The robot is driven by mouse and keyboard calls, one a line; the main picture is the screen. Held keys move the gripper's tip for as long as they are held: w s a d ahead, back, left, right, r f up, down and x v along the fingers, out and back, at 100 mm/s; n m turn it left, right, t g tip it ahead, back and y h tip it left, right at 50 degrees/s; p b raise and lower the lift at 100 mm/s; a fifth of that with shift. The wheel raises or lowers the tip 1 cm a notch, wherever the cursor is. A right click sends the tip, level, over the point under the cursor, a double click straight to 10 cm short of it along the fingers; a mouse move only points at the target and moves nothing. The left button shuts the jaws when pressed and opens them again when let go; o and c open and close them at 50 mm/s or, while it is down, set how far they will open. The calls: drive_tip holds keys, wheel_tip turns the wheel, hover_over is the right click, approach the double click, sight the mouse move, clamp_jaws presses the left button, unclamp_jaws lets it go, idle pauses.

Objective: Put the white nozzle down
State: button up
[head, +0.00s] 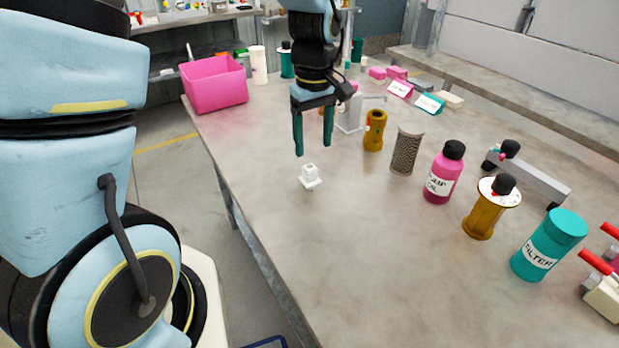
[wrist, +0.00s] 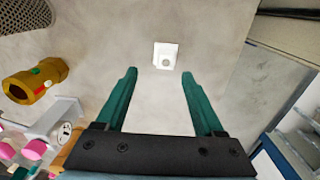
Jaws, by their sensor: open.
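The white nozzle (head: 310,177) stands on its square base on the grey table, near the table's left edge in the head view. In the wrist view the nozzle (wrist: 165,56) lies beyond the fingertips, between their lines, with bare table around it. My gripper (head: 314,150) is open and empty, with its green fingers pointing down above the table behind the nozzle. In the wrist view my gripper (wrist: 159,72) shows its two fingers wide apart, and neither touches the nozzle.
A brass fitting (head: 375,131), a perforated cylinder (head: 406,152), a pink oil bottle (head: 444,173), a gold part (head: 484,212) and a teal filter (head: 549,245) stand to the right. A pink bin (head: 214,86) is at the back left. The front table area is clear.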

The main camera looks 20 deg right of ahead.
sight(310, 167)
wheel_tip(310, 167, down, 4)
drive_tip(key=shift+a+f, duration=0.1)
drive_tip(key=shift+f, duration=0.1)
drive_tip(key=shift+s+a+f+p, duration=0.15)
drive_tip(key=shift+f+p, duration=0.4)
drive_tip(key=shift+f, duration=0.8)
drive_tip(key=shift+a+f+p, duration=0.2)
drive_tip(key=shift+f+p, duration=0.35)
drive_tip(key=shift+f, duration=0.75)
clamp_jaws()
